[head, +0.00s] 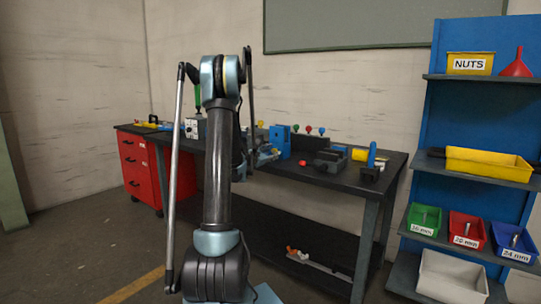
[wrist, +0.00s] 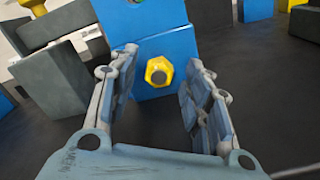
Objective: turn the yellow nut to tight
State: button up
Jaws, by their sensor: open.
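The yellow nut (wrist: 159,72) sits on a dark stud on the front face of a blue block (wrist: 155,30) in the wrist view. My gripper (wrist: 155,75) is open, with one finger to the left of the nut and one to the right. There are visible gaps between the nut and both fingers. In the head view my gripper (head: 265,155) is small and partly hidden by my arm, close to the blue block (head: 281,140) on the workbench. The nut cannot be made out in the head view.
The dark workbench (head: 385,182) carries several tools and blocks around the blue block. A grey block (wrist: 55,90) stands left of my gripper. A red drawer cabinet (head: 138,170) is at the left end. A blue shelf rack (head: 480,50) with bins stands at the right.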

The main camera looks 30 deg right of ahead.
jog(key=shift+w+d, duration=0.15)
jog(key=shift+d, duration=0.25)
jog(key=c, duration=1.1)
jog(key=shift+o, duration=0.2)
jog(key=shift+a, duration=0.15)
